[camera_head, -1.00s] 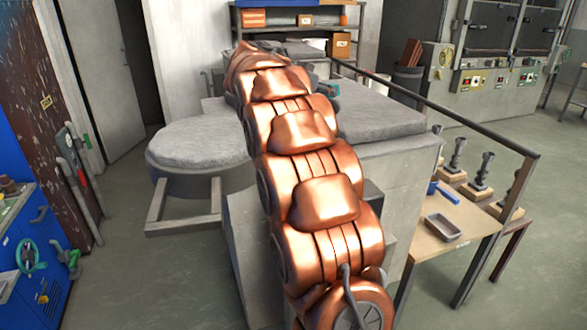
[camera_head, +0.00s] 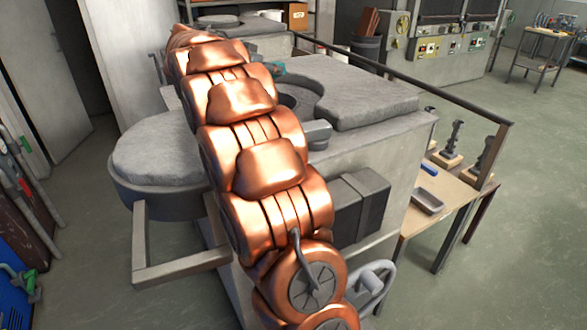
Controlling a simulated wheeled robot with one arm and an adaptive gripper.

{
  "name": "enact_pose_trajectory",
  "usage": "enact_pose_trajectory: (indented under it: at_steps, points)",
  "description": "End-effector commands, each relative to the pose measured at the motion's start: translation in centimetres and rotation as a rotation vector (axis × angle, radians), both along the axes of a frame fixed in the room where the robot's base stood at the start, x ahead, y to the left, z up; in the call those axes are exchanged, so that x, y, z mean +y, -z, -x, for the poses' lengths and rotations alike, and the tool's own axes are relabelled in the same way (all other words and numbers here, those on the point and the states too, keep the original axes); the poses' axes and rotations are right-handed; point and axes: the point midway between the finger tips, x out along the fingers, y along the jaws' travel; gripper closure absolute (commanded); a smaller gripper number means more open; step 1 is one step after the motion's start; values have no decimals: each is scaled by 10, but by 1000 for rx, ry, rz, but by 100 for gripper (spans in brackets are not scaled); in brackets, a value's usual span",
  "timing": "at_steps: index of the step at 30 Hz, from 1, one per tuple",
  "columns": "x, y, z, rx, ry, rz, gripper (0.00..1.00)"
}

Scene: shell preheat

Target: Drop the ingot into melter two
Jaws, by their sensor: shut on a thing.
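A large grey melter block (camera_head: 360,150) stands in front of me, with a pale rough top (camera_head: 340,85). A round opening (camera_head: 293,98) shows partly in that top, just right of my copper arm. A thick round lid (camera_head: 155,150) with the same pale surface is swung out to the left. Another grey unit (camera_head: 235,28) with a round top stands behind. I cannot read which is melter two. My arm crosses the middle of the picture and hides part of the block. My gripper and the ingot are not visible.
A metal rail (camera_head: 400,78) runs along the block's right side. A wooden bench (camera_head: 440,205) there holds a small grey tray (camera_head: 427,201) and upright black tools (camera_head: 453,140). A grey frame (camera_head: 180,265) juts out at left. Open floor lies to the right.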

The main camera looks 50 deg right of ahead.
Motion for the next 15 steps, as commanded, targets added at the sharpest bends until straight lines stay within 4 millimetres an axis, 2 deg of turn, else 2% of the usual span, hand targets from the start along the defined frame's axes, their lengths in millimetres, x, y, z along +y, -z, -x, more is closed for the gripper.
enact_pose_trajectory:
  at_steps: [7,15]
  points:
    - [-2,23,2,2,5,0,100]
    - [-3,33,3,-1,7,2,100]
